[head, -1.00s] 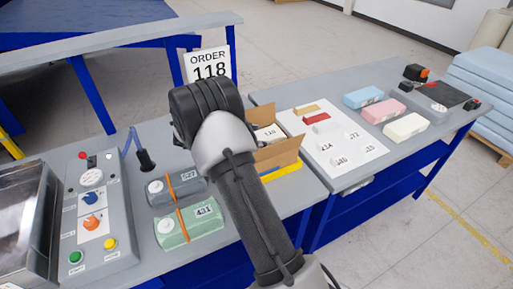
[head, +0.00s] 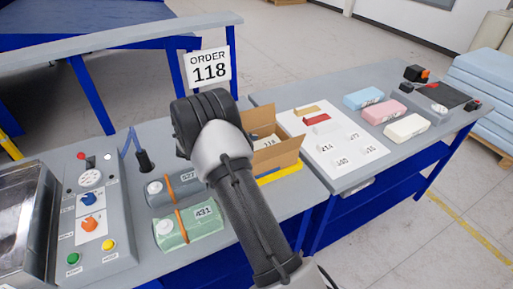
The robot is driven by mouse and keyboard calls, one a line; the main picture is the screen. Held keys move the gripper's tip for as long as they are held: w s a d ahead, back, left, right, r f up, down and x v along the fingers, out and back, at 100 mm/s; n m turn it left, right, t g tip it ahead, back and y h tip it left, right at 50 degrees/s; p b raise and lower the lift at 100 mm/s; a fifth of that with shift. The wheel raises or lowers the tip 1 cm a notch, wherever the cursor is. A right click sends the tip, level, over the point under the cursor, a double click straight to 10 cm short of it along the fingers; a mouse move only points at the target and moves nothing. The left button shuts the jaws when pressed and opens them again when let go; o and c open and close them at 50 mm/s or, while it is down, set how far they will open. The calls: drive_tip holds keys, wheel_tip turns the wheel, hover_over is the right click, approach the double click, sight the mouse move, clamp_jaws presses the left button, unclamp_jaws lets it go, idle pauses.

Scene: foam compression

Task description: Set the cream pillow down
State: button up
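A cream block (head: 406,128), which looks like the cream pillow, lies on the right-hand table beside a pink block (head: 384,110) and a blue block (head: 364,97). A pale labelled item (head: 266,141) shows partly inside an open cardboard box (head: 284,153); I cannot tell whether it is a cream pillow. My arm's wrist stands in the middle of the view, just left of the box. My gripper is hidden behind my wrist, so its fingers and anything in them do not show.
Grey and green rolled packs, 527 (head: 180,187) and 431 (head: 190,227), lie left of my arm. A control panel (head: 91,215) and metal tray (head: 22,220) stand further left. A white sheet (head: 325,148) with small labels and an order 118 sign (head: 208,69) are near the box.

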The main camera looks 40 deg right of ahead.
drive_tip(key=shift+o, duration=0.7)
drive_tip(key=shift+r, duration=0.25)
drive_tip(key=p+v, duration=0.3)
drive_tip(key=v, duration=0.9)
drive_tip(key=shift+r, duration=0.35)
drive_tip(key=shift+w, duration=0.1)
